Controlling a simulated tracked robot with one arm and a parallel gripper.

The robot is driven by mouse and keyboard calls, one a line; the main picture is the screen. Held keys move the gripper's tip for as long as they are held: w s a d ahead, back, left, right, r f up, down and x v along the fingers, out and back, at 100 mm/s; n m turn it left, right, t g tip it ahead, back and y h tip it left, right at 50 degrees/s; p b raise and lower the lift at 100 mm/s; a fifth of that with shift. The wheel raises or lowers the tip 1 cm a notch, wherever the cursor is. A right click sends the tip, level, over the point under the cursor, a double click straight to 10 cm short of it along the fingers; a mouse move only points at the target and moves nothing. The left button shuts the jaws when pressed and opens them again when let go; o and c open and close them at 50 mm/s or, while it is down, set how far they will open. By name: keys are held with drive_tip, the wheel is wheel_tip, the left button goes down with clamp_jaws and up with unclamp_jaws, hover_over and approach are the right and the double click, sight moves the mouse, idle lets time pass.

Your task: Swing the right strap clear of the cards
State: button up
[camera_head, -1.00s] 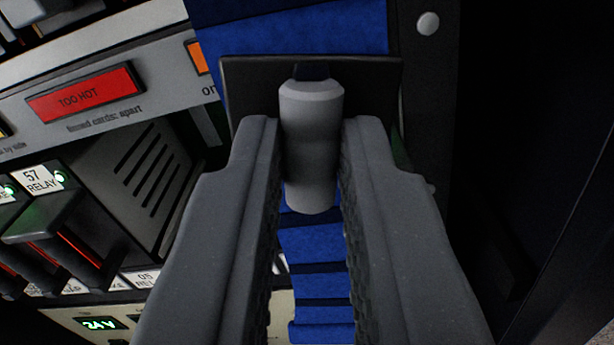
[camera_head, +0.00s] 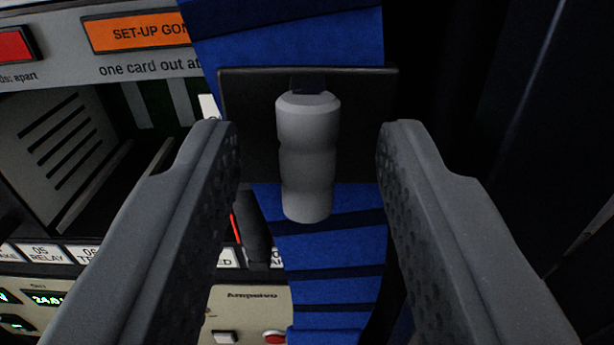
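The blue strap (camera_head: 330,255) runs from the top to the bottom of the view, in front of the right part of the card rack. A black plate (camera_head: 255,110) sits across it, with a grey ribbed handle (camera_head: 308,155) standing out of the plate. My gripper (camera_head: 308,150) is open, its two fingers on either side of the handle with a clear gap on both sides. The strap covers part of the rack behind it, including the end of the label row.
The rack face on the left has an orange "SET-UP GONE" sign (camera_head: 142,32), a red sign (camera_head: 15,45) and a slotted grey panel (camera_head: 62,150). An instrument with small buttons and a display (camera_head: 48,300) sits below. The right side is dark.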

drive_tip(key=shift+s, duration=0.1)
drive_tip(key=s, duration=1.3)
drive_tip(key=shift+s+a+f, duration=0.15)
drive_tip(key=shift+s+a, duration=0.1)
drive_tip(key=shift+s, duration=0.05)
